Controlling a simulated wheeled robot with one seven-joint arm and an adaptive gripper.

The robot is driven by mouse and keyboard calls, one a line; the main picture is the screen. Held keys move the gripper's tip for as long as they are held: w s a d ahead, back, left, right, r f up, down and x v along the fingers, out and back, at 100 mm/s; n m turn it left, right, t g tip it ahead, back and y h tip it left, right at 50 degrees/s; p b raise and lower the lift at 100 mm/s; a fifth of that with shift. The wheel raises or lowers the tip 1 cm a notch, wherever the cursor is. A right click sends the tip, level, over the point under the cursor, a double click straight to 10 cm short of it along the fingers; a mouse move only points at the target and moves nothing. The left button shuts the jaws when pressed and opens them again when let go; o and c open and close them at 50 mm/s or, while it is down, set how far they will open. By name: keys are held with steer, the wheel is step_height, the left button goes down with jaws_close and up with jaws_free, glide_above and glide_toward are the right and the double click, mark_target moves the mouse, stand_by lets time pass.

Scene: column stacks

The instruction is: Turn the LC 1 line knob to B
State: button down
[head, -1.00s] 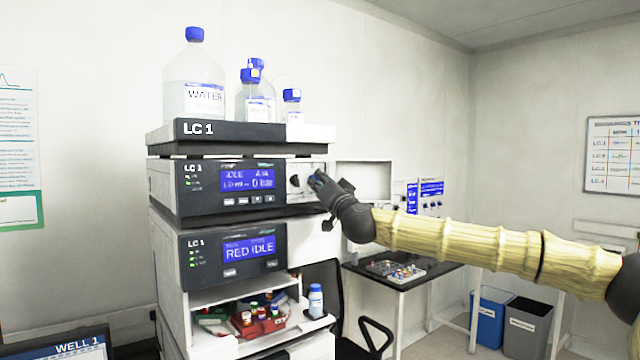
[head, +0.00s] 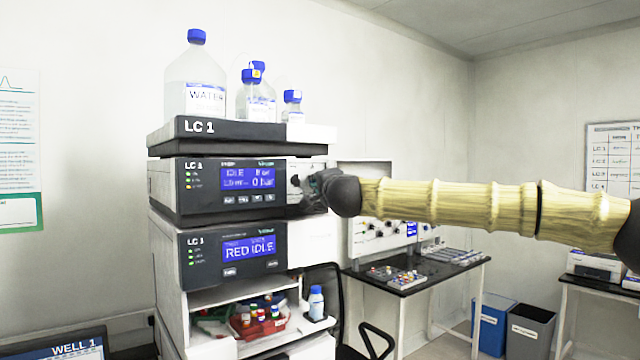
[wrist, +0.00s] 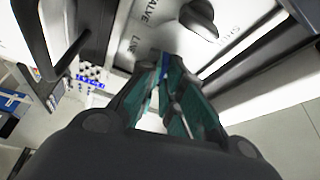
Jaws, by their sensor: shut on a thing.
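The LC 1 pump unit (head: 205,191), with a blue lit display, is in the upper part of the stack in the head view. A pale panel at its right end carries a dark knob (head: 295,181); the dark knob by the VALVE lettering shows in the wrist view (wrist: 198,18). My gripper (head: 311,186) is at this panel, right of the dark knob. In the wrist view my gripper's teal-padded fingers (wrist: 164,68) are closed together near the LINE lettering, on the line knob (wrist: 165,61), of which only a blue bit shows. Its pointing direction is hidden.
Water and other bottles (head: 197,85) stand on top of the stack. Below are a second display unit (head: 232,250) and a shelf with a red vial rack (head: 258,325). A chair (head: 325,300) and a black-topped bench (head: 425,275) stand to the right.

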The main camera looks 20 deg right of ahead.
steer(key=shift+m+g, duration=0.5)
steer(key=shift+m, duration=0.7)
steer(key=c, duration=1.9)
jaws_free()
steer(key=shift+o, duration=0.2)
steer(key=s, duration=1.2)
steer(key=shift+a, duration=0.15)
steer(key=shift+w, duration=0.1)
